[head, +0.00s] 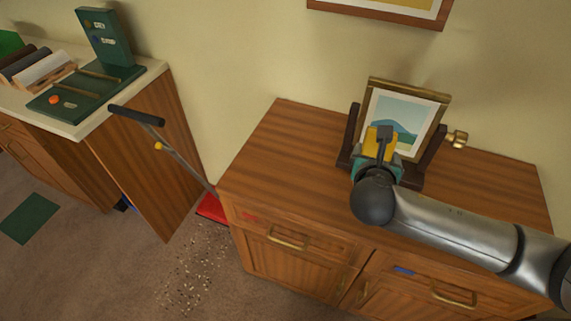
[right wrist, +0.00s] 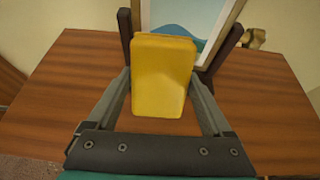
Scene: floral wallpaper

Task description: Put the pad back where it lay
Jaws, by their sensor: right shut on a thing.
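The pad is a yellow block with rounded edges. In the right wrist view the pad (right wrist: 162,75) stands between the two fingers of my right gripper (right wrist: 162,90), which is shut on it. In the head view the right gripper (head: 378,148) is over the wooden cabinet top, in front of the framed picture, and the pad (head: 372,140) shows partly behind the gripper. Whether the pad touches the cabinet top or the picture stand cannot be told. My left gripper is not in view.
The framed picture (head: 402,115) stands in a dark holder (head: 432,145) with a brass knob (head: 457,138). The wooden cabinet top (head: 290,150) is clear to the left. A counter (head: 85,122) with a green device stands at left. A long-handled red dustpan (head: 210,207) is near scattered bits (head: 195,265).

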